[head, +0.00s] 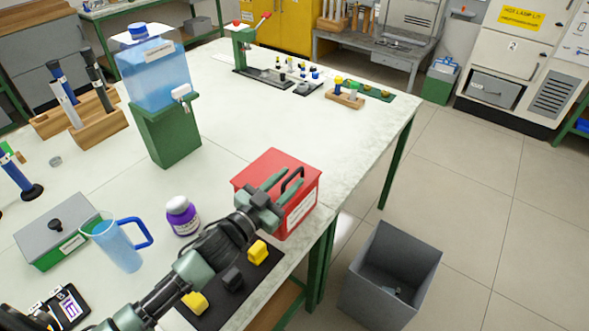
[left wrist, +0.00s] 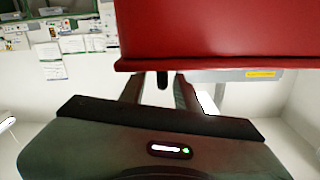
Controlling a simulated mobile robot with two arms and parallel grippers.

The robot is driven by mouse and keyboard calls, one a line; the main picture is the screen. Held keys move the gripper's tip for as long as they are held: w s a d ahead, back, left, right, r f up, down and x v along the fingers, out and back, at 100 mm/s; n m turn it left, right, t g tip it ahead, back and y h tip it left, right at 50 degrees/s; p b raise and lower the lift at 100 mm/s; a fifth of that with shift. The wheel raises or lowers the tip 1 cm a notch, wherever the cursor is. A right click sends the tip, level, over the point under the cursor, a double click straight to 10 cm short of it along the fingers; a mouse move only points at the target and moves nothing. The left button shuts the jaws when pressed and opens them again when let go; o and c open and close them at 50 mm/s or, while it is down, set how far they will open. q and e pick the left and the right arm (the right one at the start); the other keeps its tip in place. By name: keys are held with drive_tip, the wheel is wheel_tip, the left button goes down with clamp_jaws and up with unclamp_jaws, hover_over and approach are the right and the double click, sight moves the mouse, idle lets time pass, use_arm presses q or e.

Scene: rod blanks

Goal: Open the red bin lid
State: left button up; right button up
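The red bin (head: 309,190) stands at the right edge of the white table, with a white label on its side. Its red lid (head: 270,160) looks closed and carries a black loop handle (head: 297,176). My left gripper (head: 275,187) is over the lid beside the handle, its two fingers apart. In the left wrist view the fingers (left wrist: 158,92) reach forward, apart, below the red bin's edge (left wrist: 215,62). A short dark piece, perhaps part of the handle, shows between them. I cannot tell whether the fingers touch it. My right gripper is not in view.
A purple-labelled bottle (head: 182,216), a blue jug (head: 118,245) and a dark mat (head: 225,300) with yellow and black blocks lie near my left arm. A blue water tank on a green stand (head: 167,135) is behind. An open grey bin (head: 392,275) stands on the floor.

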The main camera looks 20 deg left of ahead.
sight(295, 172)
use_arm(q)
drive_tip(key=x, duration=0.2)
drive_tip(key=shift+w, duration=0.3)
drive_tip(key=shift+w+f, duration=0.2)
drive_tip(key=shift+w, duration=0.25)
drive_tip(key=shift+d, duration=0.1)
clamp_jaws()
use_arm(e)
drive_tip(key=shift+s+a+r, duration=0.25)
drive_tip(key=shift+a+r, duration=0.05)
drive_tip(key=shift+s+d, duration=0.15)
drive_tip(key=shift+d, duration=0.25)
